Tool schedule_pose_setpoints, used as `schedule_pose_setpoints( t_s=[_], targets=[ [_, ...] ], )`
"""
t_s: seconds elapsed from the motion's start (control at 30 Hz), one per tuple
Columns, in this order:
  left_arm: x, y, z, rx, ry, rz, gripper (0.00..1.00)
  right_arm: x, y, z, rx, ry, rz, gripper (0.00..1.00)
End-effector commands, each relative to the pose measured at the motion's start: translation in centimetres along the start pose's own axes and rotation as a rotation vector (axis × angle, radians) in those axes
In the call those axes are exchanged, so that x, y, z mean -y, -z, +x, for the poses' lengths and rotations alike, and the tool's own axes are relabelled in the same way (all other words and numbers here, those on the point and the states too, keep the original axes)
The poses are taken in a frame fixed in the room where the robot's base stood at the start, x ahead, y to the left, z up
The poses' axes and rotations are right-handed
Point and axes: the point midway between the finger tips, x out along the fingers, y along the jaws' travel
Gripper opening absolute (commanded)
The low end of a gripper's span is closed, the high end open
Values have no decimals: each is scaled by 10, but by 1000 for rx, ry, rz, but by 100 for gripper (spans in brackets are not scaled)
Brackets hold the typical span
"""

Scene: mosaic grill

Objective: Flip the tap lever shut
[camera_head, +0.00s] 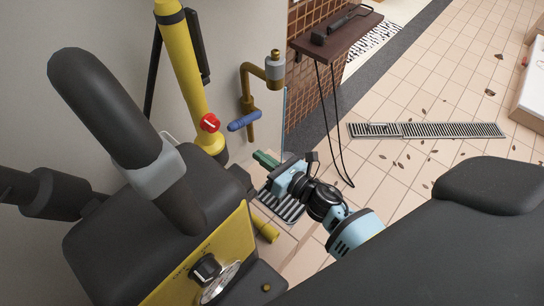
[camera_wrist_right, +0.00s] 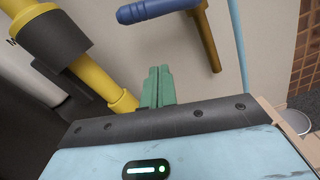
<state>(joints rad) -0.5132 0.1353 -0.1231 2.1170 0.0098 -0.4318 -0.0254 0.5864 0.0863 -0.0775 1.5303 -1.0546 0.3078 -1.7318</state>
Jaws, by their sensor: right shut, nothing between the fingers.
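The tap is a brass pipe (camera_head: 247,90) on the pale wall, with a grey collar near its top. Its blue lever (camera_head: 243,121) sticks out to the left, roughly level and slightly tilted. The lever also shows at the top of the right wrist view (camera_wrist_right: 155,10), beside the brass pipe (camera_wrist_right: 207,40). My right gripper (camera_head: 265,158) has green fingers, shut and empty, below and slightly right of the lever in the head view. In the right wrist view the closed fingers (camera_wrist_right: 158,86) point up towards the lever, with a visible gap. My left gripper is not in view.
A floor drain (camera_head: 450,130) and a wooden shelf (camera_head: 345,32) are to the right.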

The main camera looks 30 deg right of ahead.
Motion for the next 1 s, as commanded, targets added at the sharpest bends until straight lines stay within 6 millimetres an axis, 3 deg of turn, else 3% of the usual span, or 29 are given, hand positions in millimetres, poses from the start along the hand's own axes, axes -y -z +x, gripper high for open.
schedule_pose_setpoints(
  t_s=[0.27, 0.33, 0.5, 1.0],
  targets=[
    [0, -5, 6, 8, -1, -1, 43, 0, 0, 52, 0, -1, -1, 0],
    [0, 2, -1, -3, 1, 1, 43, -1, -18, 52, 2, -2, -5, 0],
    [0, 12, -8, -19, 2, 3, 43, -1, -34, 56, 1, -2, -2, 0],
    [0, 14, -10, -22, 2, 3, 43, 0, -38, 57, -1, -1, 2, 0]
  ],
)
